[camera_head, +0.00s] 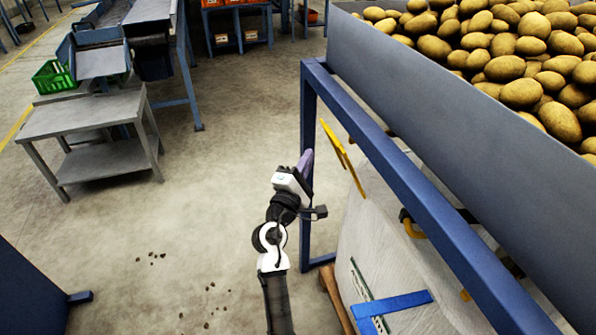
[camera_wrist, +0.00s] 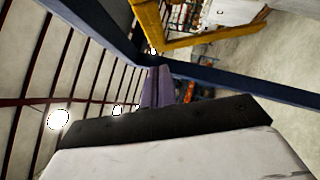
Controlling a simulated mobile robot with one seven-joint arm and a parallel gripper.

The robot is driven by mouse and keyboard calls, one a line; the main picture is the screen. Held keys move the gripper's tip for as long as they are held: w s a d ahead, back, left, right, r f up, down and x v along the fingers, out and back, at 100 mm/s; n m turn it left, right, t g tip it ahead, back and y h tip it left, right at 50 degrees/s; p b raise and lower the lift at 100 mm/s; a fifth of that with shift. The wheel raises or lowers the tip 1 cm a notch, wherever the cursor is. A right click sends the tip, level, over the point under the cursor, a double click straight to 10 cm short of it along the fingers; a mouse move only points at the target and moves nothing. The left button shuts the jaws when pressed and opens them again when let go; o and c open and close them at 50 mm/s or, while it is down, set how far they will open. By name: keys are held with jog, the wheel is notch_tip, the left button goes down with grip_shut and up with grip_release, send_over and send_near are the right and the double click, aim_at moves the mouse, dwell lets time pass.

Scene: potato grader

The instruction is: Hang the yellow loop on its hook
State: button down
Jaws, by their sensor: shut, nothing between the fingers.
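The yellow loop (camera_head: 340,150) stands up from the near-left top of the white bag (camera_head: 385,225), left of the blue beam, in the head view. In the wrist view the yellow loop (camera_wrist: 201,42) crosses the top as a bent band. My gripper (camera_head: 307,160) is left of the loop and looks apart from it. Its purple fingers (camera_wrist: 155,85) are shut and empty. A dark hook (camera_head: 404,214) with another yellow loop (camera_head: 413,229) shows farther right under the beam. I cannot make out a free hook for the standing loop.
The blue frame beam (camera_head: 385,185) runs diagonally close to my gripper, below the grey bin (camera_head: 460,150) of potatoes. A grey table (camera_head: 85,115) with a green crate (camera_head: 53,77) stands at the left. The floor between is mostly clear.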

jog(key=shift+w+d+r+p, duration=0.35)
jog(key=shift+w+d, duration=0.05)
jog(key=shift+d, duration=0.2)
jog(key=shift+w+d+r+p, duration=0.3)
jog(key=shift+w+d+p, duration=0.1)
jog(key=shift+d, duration=0.25)
jog(key=shift+w+d+r+p, duration=0.3)
jog(key=shift+w+d+r, duration=0.1)
jog(key=shift+d, duration=0.2)
